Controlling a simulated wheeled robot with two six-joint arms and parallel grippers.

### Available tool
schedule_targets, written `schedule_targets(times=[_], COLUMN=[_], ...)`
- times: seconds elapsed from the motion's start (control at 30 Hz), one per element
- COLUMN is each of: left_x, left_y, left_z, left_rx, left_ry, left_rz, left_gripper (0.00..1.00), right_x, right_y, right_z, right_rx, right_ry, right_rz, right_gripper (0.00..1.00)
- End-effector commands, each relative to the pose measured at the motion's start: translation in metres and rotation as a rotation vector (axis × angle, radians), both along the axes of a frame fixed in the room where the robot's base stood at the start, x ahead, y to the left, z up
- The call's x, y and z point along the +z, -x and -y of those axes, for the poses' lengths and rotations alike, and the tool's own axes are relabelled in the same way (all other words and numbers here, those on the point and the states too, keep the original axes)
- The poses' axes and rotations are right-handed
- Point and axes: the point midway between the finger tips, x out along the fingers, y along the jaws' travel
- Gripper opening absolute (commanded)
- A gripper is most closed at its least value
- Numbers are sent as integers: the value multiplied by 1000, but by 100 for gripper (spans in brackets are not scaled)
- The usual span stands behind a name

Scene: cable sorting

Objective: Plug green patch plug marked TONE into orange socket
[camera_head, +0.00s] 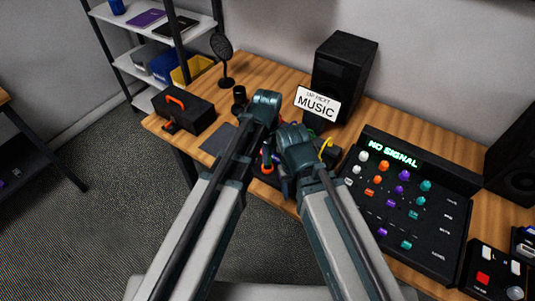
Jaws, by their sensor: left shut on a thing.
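My left gripper (267,151) points down between my two forearms, near the front edge of the desk. It is shut on a small green plug (275,157), which shows only in part. An orange ring (268,171), which looks like the orange socket, is just below the plug. I cannot tell whether the plug touches it or is in it. The TONE marking is too small to read. My right arm's wrist (295,142) is just right of the left gripper, and its jaws are hidden from view.
A yellow cable (326,148) and a dark box are right of my right wrist. A mixing console (411,203) fills the right of the desk (253,75). A speaker (343,73), a MUSIC sign (317,103), a microphone (222,48) and a black toolbox (187,114) stand behind and left.

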Motion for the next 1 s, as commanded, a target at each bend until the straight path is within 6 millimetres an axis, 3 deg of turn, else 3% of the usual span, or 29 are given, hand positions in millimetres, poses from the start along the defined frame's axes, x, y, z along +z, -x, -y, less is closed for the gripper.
schedule_targets(times=[1.0], left_x=[-10], left_y=[0], left_z=[0], left_rx=[0], left_ry=[0], left_rz=[0], left_gripper=[0], right_x=[-10], right_y=[0], right_z=[0], right_rx=[0], right_ry=[0], right_rz=[0], right_gripper=[60])
